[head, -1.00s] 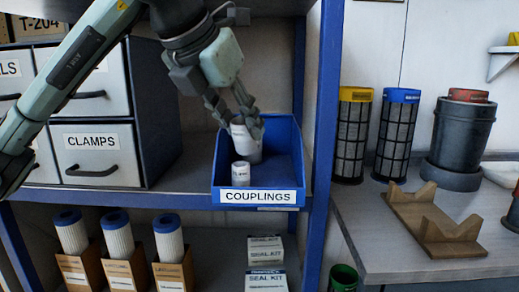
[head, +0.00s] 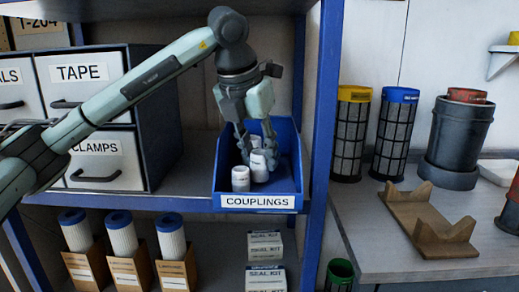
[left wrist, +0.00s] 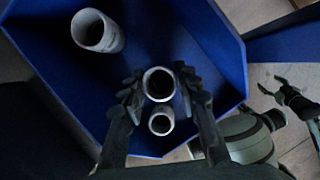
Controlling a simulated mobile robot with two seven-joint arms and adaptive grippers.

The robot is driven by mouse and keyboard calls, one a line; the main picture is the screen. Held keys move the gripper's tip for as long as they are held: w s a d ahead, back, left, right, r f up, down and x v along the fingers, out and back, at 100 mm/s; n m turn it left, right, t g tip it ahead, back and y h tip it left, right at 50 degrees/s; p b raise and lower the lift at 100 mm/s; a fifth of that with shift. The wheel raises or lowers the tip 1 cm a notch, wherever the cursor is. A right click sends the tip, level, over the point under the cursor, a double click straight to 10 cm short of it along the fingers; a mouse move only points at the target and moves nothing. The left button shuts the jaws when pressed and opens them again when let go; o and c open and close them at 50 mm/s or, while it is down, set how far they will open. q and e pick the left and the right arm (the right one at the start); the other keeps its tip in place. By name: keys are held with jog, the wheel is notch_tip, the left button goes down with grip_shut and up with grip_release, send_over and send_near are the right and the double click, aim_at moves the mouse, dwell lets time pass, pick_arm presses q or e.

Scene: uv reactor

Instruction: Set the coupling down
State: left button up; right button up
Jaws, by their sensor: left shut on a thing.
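My left gripper (head: 256,150) reaches down into the blue couplings bin (head: 290,182) on the shelf. It is shut on a white coupling (head: 259,166), low inside the bin. In the left wrist view this coupling (left wrist: 159,84) shows as a ring between the fingertips. A smaller white ring (left wrist: 161,122) shows just below it there; I cannot tell how the two relate. A second white coupling (head: 240,178) stands at the bin's front left. Another coupling lies apart at the upper left of the wrist view (left wrist: 97,32). My right gripper (left wrist: 275,90) appears open and empty there.
Grey drawers (head: 98,158) stand left of the bin, and a blue shelf post (head: 323,110) is close on its right. Boxed filters (head: 123,240) and seal kit boxes (head: 265,278) are below. A bench with a wooden cradle (head: 432,220) is at right.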

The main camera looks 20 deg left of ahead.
pick_arm(q)
jog(key=shift+f, duration=0.4)
pick_arm(e)
jog(key=shift+f, duration=0.1)
pick_arm(q)
jog(key=shift+f, duration=0.2)
jog(key=o, duration=1)
jog(key=shift+c, duration=0.2)
pick_arm(e)
jog(key=shift+r, duration=0.4)
pick_arm(q)
jog(key=shift+r, duration=0.15)
pick_arm(e)
jog(key=shift+r, duration=0.1)
